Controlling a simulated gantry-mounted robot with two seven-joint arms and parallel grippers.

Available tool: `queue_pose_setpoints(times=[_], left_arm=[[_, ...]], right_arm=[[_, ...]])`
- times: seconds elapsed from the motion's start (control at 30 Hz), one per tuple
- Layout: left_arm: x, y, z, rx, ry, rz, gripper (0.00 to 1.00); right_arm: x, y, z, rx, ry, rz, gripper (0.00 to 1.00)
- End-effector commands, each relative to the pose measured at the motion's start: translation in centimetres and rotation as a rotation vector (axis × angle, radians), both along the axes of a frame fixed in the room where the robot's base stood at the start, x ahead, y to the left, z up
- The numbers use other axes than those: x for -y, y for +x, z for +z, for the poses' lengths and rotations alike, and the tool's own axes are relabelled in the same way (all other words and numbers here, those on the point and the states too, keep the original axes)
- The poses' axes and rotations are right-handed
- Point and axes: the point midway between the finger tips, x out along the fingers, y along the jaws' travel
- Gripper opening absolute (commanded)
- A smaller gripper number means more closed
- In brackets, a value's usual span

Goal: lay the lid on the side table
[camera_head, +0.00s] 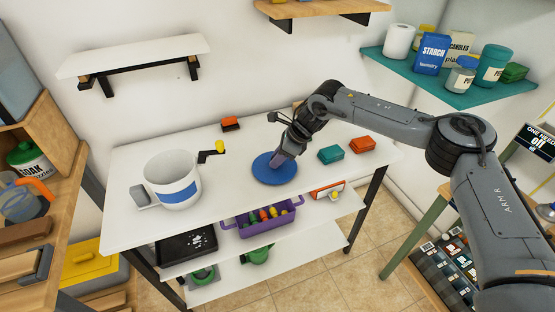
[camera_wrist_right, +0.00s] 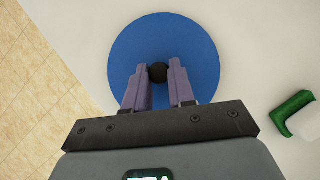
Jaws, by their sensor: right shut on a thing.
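The lid (camera_head: 266,177) is a round blue disc with a small black knob. It is flat at the front middle of the white table (camera_head: 230,150); I cannot tell whether it rests on the top or hangs just above. My right gripper (camera_head: 276,162) comes down over it with its purple-grey fingers shut on the knob. The right wrist view shows the lid (camera_wrist_right: 205,50) beyond the fingertips (camera_wrist_right: 158,72), with the knob between them. My left gripper is not in view. I cannot tell for sure which piece of furniture is the side table.
A white bucket (camera_head: 172,190) with a blue patch stands left on the white table. Teal (camera_head: 331,154) and orange (camera_head: 362,144) boxes lie right of the lid. A purple crate (camera_head: 258,224) is on the shelf below. A green-legged stand (camera_head: 412,240) is at the right.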

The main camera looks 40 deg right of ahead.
Motion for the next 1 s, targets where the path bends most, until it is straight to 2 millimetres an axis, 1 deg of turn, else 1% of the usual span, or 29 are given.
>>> queue_pose_setpoints(times=[0.27, 0.3, 0.43, 0.77, 0.87, 1.0], left_arm=[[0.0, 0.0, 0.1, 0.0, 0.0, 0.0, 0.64], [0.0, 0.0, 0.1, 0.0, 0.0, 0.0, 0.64], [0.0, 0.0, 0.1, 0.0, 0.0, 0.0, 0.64], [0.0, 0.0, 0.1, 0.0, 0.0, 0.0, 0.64], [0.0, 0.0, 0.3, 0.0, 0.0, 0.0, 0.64], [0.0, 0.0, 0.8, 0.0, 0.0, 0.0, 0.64]], right_arm=[[0.0, 0.0, -0.1, -0.001, -0.001, 0.0, 0.0], [0.0, 0.0, -0.1, -0.001, -0.001, 0.0, 0.3], [0.0, 0.0, -0.1, -0.001, -0.001, 0.0, 0.49], [0.1, -0.1, 0.1, -0.001, -0.001, 0.0, 0.49], [0.3, -0.3, 0.7, -0.001, 0.0, -0.001, 0.49], [0.9, -0.9, 2.4, 0.001, -0.001, -0.001, 0.49]])
